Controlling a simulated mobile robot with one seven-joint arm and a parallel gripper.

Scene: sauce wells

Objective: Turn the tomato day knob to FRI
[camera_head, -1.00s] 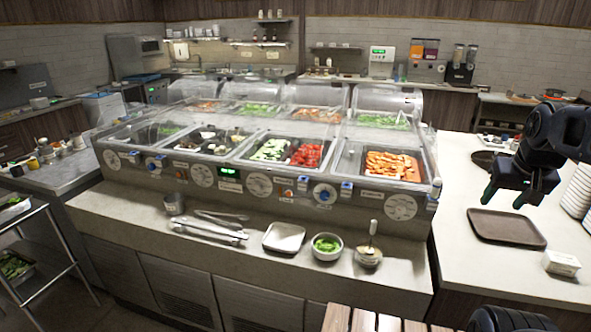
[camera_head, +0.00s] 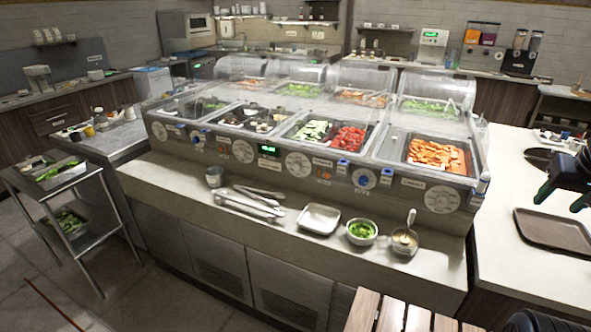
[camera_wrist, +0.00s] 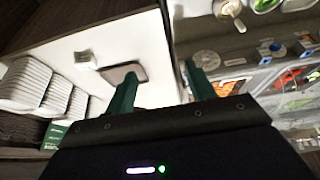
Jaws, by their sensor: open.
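The red tomato pan (camera_head: 348,138) sits in the front row of the sauce-well counter. On the front panel below it are a large white dial (camera_head: 298,164) and, to the right, a blue knob (camera_head: 365,178) with a white surround. Their lettering is too small to read, so I cannot tell which is the tomato day knob or where it points. My gripper (camera_head: 560,200) is open and empty at the right edge, well away from the panel. Its green fingers also show in the wrist view (camera_wrist: 160,78), with the panel at the right there.
A brown tray (camera_head: 553,233) lies on the right counter. A wooden slatted surface (camera_head: 390,315) is in front.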

